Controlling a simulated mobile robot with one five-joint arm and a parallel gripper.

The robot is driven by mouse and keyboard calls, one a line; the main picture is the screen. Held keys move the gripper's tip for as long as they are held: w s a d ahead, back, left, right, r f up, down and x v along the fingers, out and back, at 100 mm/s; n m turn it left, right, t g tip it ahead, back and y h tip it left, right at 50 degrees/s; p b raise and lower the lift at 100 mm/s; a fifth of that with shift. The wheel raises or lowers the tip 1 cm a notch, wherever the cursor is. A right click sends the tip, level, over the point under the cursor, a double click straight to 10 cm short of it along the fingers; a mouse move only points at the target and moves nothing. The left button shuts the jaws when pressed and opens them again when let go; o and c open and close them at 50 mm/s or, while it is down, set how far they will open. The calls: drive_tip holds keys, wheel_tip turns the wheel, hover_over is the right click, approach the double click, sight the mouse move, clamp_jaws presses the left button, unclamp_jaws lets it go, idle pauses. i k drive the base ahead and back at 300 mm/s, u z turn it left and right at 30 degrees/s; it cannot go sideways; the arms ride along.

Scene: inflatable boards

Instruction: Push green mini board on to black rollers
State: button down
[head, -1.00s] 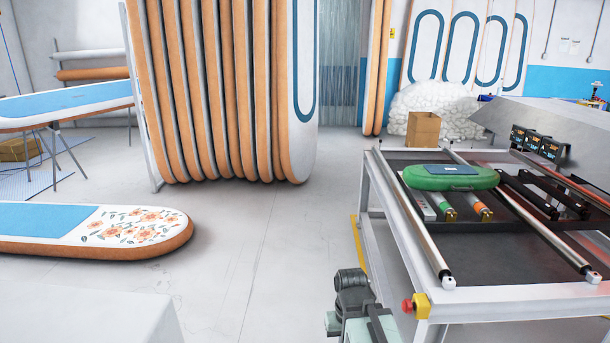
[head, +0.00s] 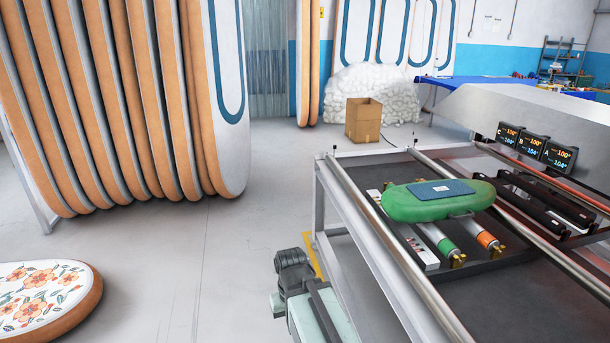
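The green mini board (head: 440,201) has a blue pad on top. It lies flat over the rollers in the frame table (head: 330,185), in the right half of the head view. The black rollers (head: 536,204) are to its right, towards the grey machine hood. The board looks apart from them. A green roller (head: 440,240) and an orange roller (head: 487,239) show partly from under the board's near side. A dark joint with pale green links, apparently my arm, is low at the table's left side. My gripper's fingers cannot be seen.
A long metal rail (head: 420,285) runs along the table's left side, and another along its right. The grey hood (head: 540,125) carries several displays. A cardboard box (head: 364,120) stands behind the table. The floor left of the table is clear, with a floral board (head: 45,295) further left.

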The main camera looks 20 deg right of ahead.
sight(398, 203)
drive_tip(key=i, duration=2.4)
drive_tip(key=u, duration=1.45)
